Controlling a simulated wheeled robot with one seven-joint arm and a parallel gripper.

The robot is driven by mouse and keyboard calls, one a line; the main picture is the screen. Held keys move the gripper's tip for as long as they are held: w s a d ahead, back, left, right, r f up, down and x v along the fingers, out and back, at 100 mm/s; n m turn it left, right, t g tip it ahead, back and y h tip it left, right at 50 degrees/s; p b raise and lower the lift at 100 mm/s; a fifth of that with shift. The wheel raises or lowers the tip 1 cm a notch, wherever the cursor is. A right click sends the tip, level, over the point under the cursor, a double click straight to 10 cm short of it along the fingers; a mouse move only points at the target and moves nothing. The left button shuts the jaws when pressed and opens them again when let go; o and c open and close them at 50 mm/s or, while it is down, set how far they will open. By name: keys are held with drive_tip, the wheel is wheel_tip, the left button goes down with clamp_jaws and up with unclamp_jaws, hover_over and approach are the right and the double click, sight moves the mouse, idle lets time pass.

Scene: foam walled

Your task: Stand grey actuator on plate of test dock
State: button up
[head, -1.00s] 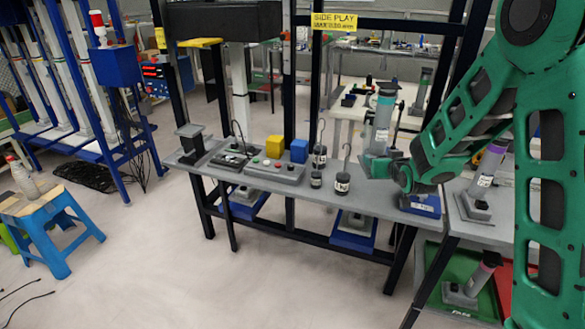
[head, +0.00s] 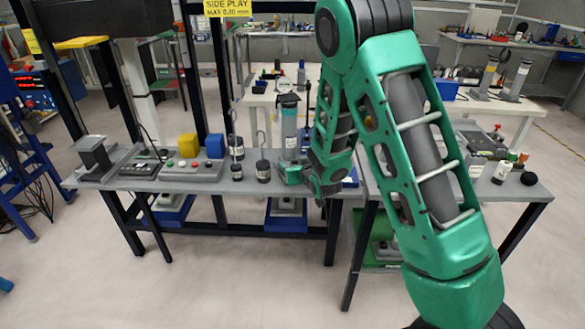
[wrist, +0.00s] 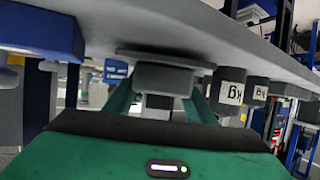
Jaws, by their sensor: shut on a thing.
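The grey actuator (head: 289,132), an upright cylinder with a teal band near its top, is at the right part of the grey bench in the head view. My gripper (head: 291,174) is shut on its low end. In the wrist view, which looks upside down, its grey base block (wrist: 163,77) sits between the fingers (wrist: 160,103), its flange close to the bench top; I cannot tell whether it touches. A grey pedestal with a flat plate (head: 92,143), apparently the test dock, stands at the bench's far left end, well apart from the actuator.
Between them on the bench (head: 205,184) are control boxes (head: 190,170), a yellow block (head: 188,146), a blue block (head: 215,146) and hooked weights (head: 263,170). Dark frame posts rise from the bench, with a yellow sign (head: 228,7) above. Another table stands at the right.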

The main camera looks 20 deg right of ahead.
drive_tip(key=shift+f, duration=0.25)
drive_tip(key=o, duration=1.6)
drive_tip(key=shift+f, duration=0.1)
drive_tip(key=shift+c, duration=0.2)
